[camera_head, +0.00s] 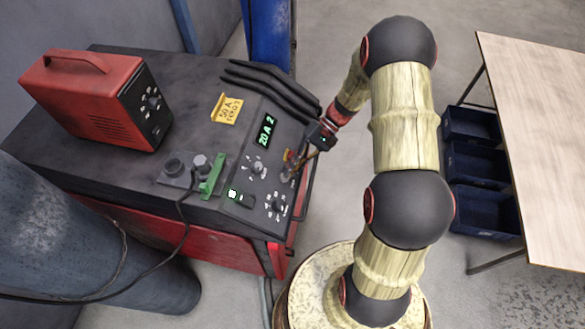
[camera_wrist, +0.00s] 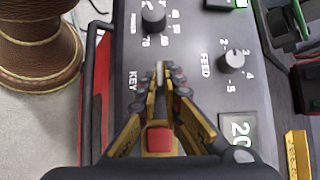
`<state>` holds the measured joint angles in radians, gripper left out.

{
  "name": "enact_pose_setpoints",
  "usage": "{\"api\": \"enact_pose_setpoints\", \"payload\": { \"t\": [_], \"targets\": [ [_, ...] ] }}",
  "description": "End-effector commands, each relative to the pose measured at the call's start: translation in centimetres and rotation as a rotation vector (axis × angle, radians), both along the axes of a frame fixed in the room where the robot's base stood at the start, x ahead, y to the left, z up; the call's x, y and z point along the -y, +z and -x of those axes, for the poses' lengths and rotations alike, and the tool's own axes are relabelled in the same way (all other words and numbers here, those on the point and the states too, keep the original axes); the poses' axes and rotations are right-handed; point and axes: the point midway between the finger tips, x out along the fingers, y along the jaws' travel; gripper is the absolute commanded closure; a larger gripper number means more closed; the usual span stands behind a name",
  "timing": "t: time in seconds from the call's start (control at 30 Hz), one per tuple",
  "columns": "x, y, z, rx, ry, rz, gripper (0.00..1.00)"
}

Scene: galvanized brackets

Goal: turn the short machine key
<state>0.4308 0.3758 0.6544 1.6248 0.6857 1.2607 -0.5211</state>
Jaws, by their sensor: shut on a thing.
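The short machine key is mostly hidden between my fingertips; a small pale metal piece of it (camera_wrist: 160,70) shows there in the wrist view, beside the printed word KEY on the dark control panel (camera_wrist: 110,60). My gripper (camera_wrist: 160,80) has its yellow fingers closed on this piece at the panel. In the head view my gripper (camera_head: 291,165) reaches the panel's right side from the upper right. I cannot tell the key's turn angle.
Near the gripper are a feed knob (camera_wrist: 232,60), another dial (camera_wrist: 153,20) and a lit display (camera_head: 265,131). Black cables or bars (camera_head: 270,90) lie behind. A red box (camera_head: 97,98) stands on the machine. A wooden table (camera_head: 540,140) and blue bins (camera_head: 480,165) are at right.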

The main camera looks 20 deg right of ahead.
Motion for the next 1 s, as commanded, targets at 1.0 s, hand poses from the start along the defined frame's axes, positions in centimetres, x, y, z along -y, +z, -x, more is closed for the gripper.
{"api": "enact_pose_setpoints", "payload": {
  "t": [1.0],
  "targets": [
    [-0.24,-0.44,0.58,-0.017,-0.002,-0.005,0.74]
  ]
}}
